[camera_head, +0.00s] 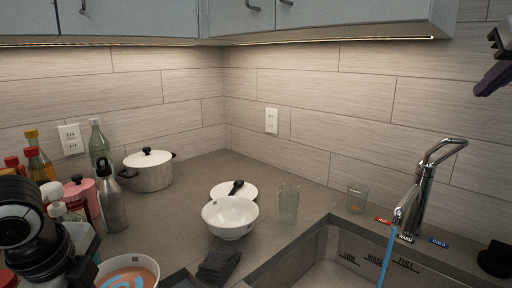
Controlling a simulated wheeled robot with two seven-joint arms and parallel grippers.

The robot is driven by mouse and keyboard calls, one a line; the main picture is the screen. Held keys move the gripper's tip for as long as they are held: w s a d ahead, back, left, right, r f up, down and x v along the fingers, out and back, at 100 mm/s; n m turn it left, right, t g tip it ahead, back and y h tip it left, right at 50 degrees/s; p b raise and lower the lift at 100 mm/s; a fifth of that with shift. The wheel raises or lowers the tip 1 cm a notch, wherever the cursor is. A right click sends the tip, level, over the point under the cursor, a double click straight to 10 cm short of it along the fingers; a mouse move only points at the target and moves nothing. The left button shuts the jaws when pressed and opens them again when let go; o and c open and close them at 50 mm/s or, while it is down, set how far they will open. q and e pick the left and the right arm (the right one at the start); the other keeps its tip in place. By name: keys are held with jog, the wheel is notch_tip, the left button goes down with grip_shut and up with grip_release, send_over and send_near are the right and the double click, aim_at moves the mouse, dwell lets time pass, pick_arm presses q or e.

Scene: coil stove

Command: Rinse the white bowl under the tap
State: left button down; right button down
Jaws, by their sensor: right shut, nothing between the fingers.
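The white bowl (230,218) stands upright on the grey counter, left of the sink, and looks empty. The chrome tap (421,195) stands at the sink's back right, and a blue stream of water (387,258) runs from its spout. The sink basin (325,262) is partly cut off by the bottom edge. My right gripper (482,88) is at the top right edge, shut and empty, high above the tap and far from the bowl. My left arm shows at the lower left, but its fingers are not in view.
A dark cloth (217,264) lies in front. A pot (149,172) and several bottles crowd the left.

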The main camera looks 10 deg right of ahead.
jog(key=p+x, duration=0.1)
jog(key=x, duration=0.9)
jog(key=shift+s+f, duration=0.15)
jog(key=shift+s+a+f, duration=0.1)
jog(key=shift+s+f, duration=0.35)
jog(key=shift+f, duration=0.35)
jog(key=shift+s+a+f, duration=0.15)
jog(key=shift+s+f, duration=0.3)
jog(key=shift+f, duration=0.4)
